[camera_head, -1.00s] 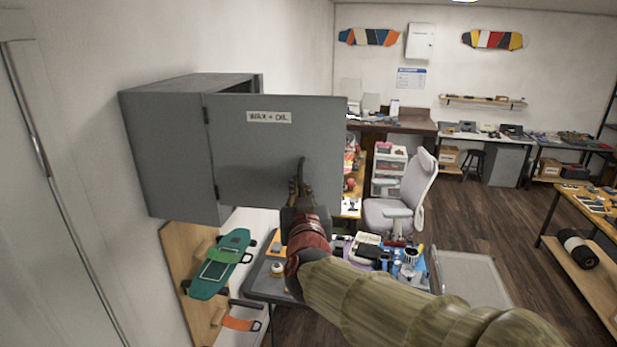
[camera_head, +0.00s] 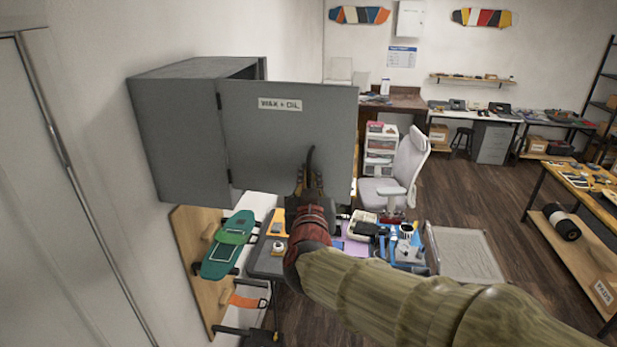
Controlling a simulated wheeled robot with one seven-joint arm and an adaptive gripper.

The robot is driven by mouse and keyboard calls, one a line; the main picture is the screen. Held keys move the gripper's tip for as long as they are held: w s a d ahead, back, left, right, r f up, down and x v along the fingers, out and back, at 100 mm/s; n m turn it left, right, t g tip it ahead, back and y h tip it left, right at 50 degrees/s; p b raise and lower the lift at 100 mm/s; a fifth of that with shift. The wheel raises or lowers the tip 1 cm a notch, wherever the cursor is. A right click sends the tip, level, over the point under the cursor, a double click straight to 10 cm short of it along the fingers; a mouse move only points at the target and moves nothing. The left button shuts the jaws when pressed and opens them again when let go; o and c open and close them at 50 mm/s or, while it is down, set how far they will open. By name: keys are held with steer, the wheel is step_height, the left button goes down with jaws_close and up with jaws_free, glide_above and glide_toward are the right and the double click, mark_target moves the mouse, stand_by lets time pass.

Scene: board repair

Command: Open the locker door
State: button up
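The grey wall locker (camera_head: 178,130) hangs on the left wall. Its door (camera_head: 262,140), labelled "WAX + OIL", is hinged at its left edge and stands swung well out from the body, with a dark gap showing above the door's top edge. My gripper (camera_head: 309,165) is in front of the lower right part of the door, with its fingers pointing up. A dark curved piece, perhaps the door handle, shows at the fingertips. I cannot tell whether the fingers hold it or only touch it. The locker's inside is mostly hidden by the door.
Below the locker, a green skateboard (camera_head: 229,245) hangs on a wooden wall panel (camera_head: 196,262). A cluttered workbench stands under the door and my arm. A grey office chair (camera_head: 402,170) is behind the door's right side. Wooden floor (camera_head: 465,205) is open to the right.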

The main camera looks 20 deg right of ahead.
stand_by(0.3)
steer(key=v, duration=1.2)
steer(key=shift+r, duration=0.1)
